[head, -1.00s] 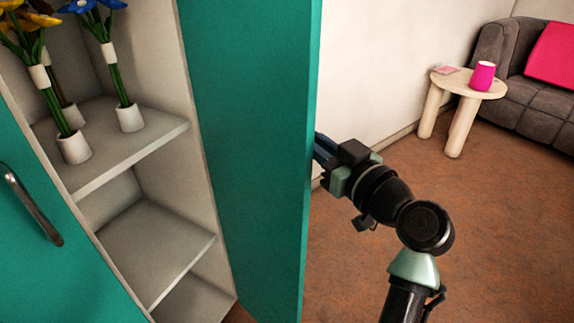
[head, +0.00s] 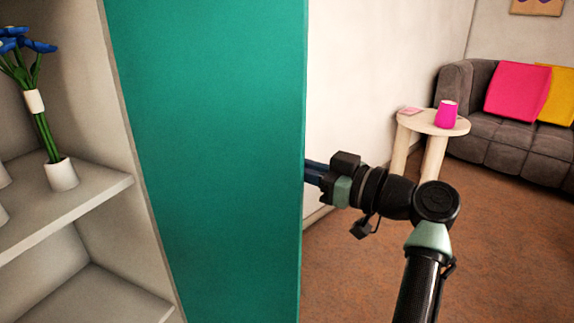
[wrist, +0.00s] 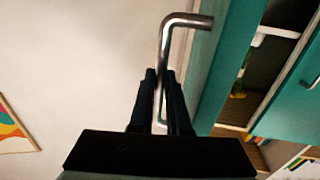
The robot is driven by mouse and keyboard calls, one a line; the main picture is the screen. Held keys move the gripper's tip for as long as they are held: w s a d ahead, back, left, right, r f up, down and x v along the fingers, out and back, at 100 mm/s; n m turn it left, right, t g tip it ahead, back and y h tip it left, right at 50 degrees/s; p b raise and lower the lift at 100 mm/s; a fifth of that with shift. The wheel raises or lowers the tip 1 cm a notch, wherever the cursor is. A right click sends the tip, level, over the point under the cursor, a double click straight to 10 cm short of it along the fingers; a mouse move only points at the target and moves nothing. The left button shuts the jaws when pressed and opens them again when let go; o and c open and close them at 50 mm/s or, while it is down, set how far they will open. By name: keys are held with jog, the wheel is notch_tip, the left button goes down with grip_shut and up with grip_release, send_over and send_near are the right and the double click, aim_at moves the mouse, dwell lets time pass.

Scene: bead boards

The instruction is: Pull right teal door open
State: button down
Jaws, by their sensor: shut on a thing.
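The right teal door (head: 215,150) stands swung open in the head view, its inner face toward me. It also shows in the wrist view (wrist: 219,65). Its metal bar handle (wrist: 166,50) runs between my gripper's fingers in the wrist view. My gripper (wrist: 162,82) is shut on that handle. In the head view my gripper (head: 312,173) is at the door's right edge, and the fingertips and the handle are hidden behind the door.
Open cabinet shelves (head: 105,195) with a blue flower in a white vase (head: 61,174) are at the left. A round side table (head: 432,122) with a pink cup (head: 447,113) stands by a grey sofa (head: 490,135). The brown floor at right is clear.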

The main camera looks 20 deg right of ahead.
jog(key=shift+a, duration=0.2)
jog(key=c, duration=1.2)
grip_release()
jog(key=shift+f, duration=0.1)
jog(key=shift+o, duration=0.2)
jog(key=shift+d, duration=0.1)
jog(key=p+v, duration=0.1)
jog(key=v, duration=1.1)
jog(key=shift+s+d+p, duration=0.15)
jog(key=shift+s+p, duration=0.25)
jog(key=shift+d, duration=0.1)
